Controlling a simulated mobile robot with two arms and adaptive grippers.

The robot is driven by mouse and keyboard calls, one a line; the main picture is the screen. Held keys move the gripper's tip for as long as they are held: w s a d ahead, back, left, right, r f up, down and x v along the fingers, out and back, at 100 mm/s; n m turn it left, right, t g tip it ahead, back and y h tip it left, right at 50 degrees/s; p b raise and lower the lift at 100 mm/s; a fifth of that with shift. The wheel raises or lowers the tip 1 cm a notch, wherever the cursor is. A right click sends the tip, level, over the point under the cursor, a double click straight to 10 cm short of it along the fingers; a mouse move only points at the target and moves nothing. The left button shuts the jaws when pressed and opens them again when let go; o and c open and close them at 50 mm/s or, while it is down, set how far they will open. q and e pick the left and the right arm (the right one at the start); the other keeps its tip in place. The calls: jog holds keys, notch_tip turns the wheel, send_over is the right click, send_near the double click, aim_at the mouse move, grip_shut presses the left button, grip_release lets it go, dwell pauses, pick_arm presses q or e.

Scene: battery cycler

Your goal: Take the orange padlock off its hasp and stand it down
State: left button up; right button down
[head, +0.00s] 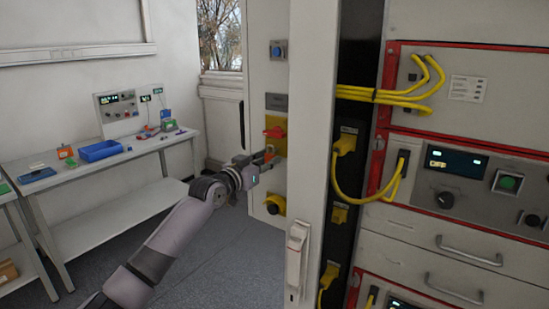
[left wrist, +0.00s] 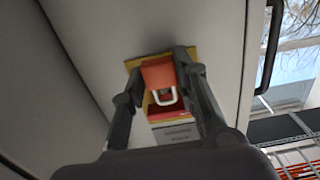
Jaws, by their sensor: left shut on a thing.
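The orange padlock (left wrist: 158,72) is between the two fingers of my left gripper (left wrist: 160,76) in the left wrist view, and the fingers are shut on its sides. Its pale shackle (left wrist: 166,97) points toward a red switch handle (left wrist: 163,111) on a yellow plate (left wrist: 132,65). I cannot tell whether the shackle still passes through the hasp. In the head view my left gripper (head: 266,157) reaches the cabinet panel just below the red handle (head: 275,132). The padlock is mostly hidden there by the fingers. My right gripper is out of view.
A workbench (head: 112,157) stands at the left with a blue bin (head: 100,151) and small parts on it. An open cabinet door edge (head: 310,130) and yellow cables (head: 385,97) are to the right of the arm. A yellow and black knob (head: 275,205) sits lower on the panel.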

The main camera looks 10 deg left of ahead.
aim_at(269, 159)
pick_arm(q)
jog(key=shift+p+v, duration=1)
jog(key=shift+v, duration=0.85)
jog(key=shift+s+a, duration=0.2)
jog(key=shift+s, duration=0.35)
